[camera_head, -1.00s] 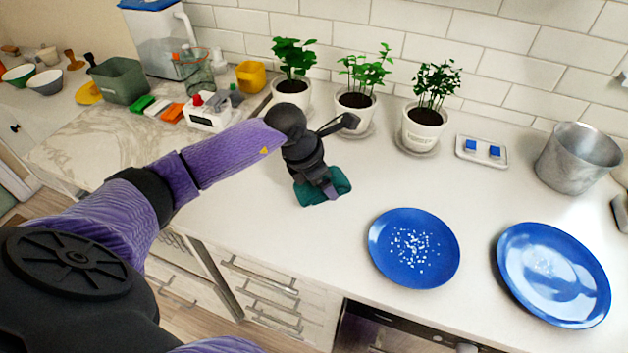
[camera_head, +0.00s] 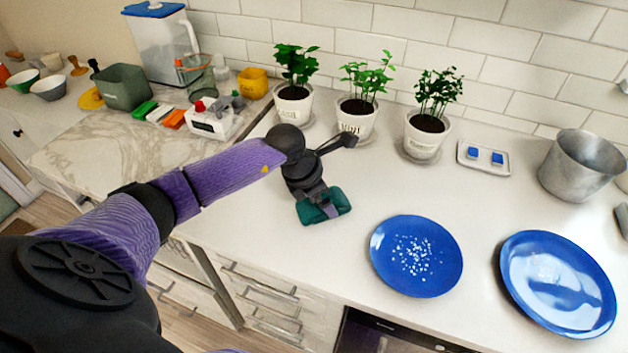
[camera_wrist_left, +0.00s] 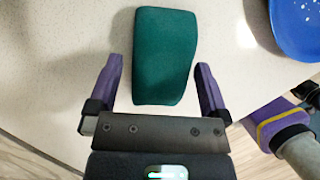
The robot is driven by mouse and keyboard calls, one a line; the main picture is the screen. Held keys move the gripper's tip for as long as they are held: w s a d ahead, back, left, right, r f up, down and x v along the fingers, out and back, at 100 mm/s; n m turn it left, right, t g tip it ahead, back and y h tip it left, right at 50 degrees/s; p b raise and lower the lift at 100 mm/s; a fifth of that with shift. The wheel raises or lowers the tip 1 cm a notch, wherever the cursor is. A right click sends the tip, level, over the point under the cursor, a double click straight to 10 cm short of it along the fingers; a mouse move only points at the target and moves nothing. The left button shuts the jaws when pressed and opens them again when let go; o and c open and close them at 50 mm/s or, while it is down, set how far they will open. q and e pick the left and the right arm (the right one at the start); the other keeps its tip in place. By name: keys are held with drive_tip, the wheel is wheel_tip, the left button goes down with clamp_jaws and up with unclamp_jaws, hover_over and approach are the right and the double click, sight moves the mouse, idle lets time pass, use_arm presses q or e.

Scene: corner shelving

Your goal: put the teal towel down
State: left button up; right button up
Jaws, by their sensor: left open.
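The teal towel (camera_head: 337,199), a folded block, is at the white counter left of the plate with white bits. In the left wrist view the towel (camera_wrist_left: 164,50) lies flat-looking on the pale surface, its near end between my left gripper's fingers. My left gripper (camera_wrist_left: 159,66) is open, with a gap on each side of the towel. In the head view my left gripper (camera_head: 321,210) is over the towel and hides part of it.
A blue plate with white bits (camera_head: 415,255) and an empty-looking blue plate (camera_head: 558,282) stand to the right. Several potted plants (camera_head: 427,125) line the wall. A metal pot (camera_head: 578,165) is at the far right. Counter between towel and plants is clear.

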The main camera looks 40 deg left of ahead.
use_arm(q)
drive_tip(key=p+v, duration=0.1)
drive_tip(key=v, duration=0.9)
drive_tip(key=shift+r+p, duration=0.3)
drive_tip(key=shift+r, duration=0.05)
drive_tip(key=shift+s+a, duration=0.1)
